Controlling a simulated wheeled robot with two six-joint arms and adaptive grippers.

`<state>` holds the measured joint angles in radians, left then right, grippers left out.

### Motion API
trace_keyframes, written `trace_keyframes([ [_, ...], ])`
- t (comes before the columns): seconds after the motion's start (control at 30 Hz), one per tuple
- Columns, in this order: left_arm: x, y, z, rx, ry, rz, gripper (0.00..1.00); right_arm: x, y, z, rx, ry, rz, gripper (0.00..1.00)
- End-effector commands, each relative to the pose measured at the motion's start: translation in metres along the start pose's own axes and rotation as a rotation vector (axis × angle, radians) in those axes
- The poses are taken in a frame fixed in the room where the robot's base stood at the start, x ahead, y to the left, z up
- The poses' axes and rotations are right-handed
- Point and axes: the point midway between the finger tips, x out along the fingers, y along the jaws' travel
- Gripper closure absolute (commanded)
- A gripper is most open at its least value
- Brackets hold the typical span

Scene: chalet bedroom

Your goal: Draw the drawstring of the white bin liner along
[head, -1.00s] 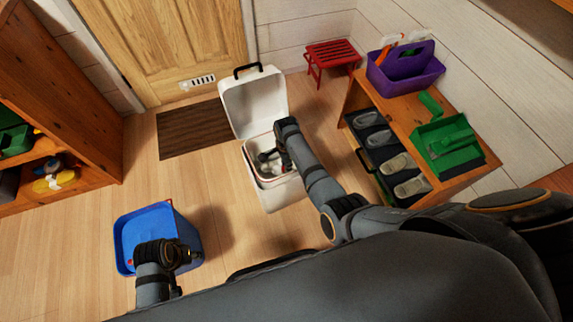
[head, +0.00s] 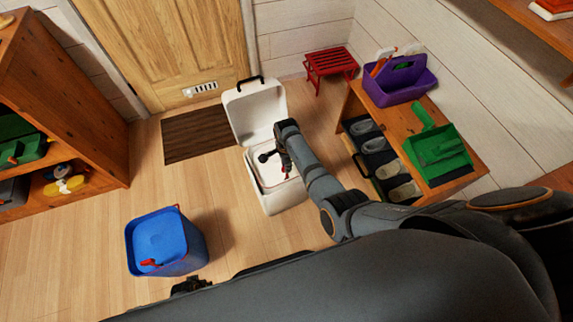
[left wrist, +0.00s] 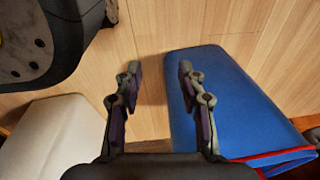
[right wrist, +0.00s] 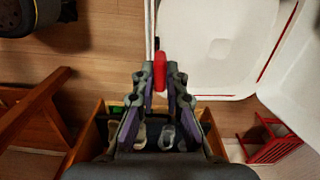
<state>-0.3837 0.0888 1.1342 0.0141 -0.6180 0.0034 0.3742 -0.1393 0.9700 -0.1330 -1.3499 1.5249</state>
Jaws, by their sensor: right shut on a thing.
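The white bin (head: 278,202) stands on the floor with its lid (head: 256,108) raised. The white liner (head: 262,172) lies in its mouth; in the right wrist view the liner (right wrist: 212,50) has a thin red drawstring line along its edge. My right gripper (head: 286,170) is over the bin's right side. In the right wrist view its fingertips (right wrist: 160,85) are shut on a red drawstring piece (right wrist: 160,68). My left gripper (left wrist: 158,72) is open and empty beside the blue bin (left wrist: 235,105); the head view shows only a bit of it (head: 190,285) at my body's edge.
The blue bin (head: 185,248) with a red piece (head: 150,262) stands front left. A low wooden shelf (head: 440,185) with shoes, green dustpan (head: 440,152) and purple caddy (head: 400,85) is right. A red stool (head: 331,65) is behind. Floor between the bins is clear.

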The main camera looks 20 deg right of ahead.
Motion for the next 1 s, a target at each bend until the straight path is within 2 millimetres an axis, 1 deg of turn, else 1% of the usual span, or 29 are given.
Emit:
trace_keyframes([
  [0.03,-0.001,-0.001,0.008,0.001,-0.004,-0.002,0.6,-0.008,-0.001,0.0,0.0,0.0,-0.002,1.0],
  [0.2,0.006,-0.003,0.022,0.002,-0.002,-0.005,0.6,-0.01,-0.001,0.0,0.0,0.0,-0.002,1.0],
  [0.5,0.007,-0.003,0.023,0.002,-0.001,-0.005,0.6,-0.009,-0.001,0.0,0.0,0.0,-0.003,1.0],
  [0.53,0.007,-0.003,0.023,0.002,-0.002,-0.005,0.6,-0.009,-0.001,0.0,0.0,0.0,-0.003,0.86],
  [0.7,0.007,-0.003,0.023,0.002,-0.002,-0.005,0.6,-0.009,-0.001,0.0,0.0,0.0,-0.002,0.64],
  [1.0,0.007,-0.003,0.023,0.002,-0.003,-0.004,0.6,-0.01,0.0,0.0,0.0,0.0,-0.002,0.64],
])
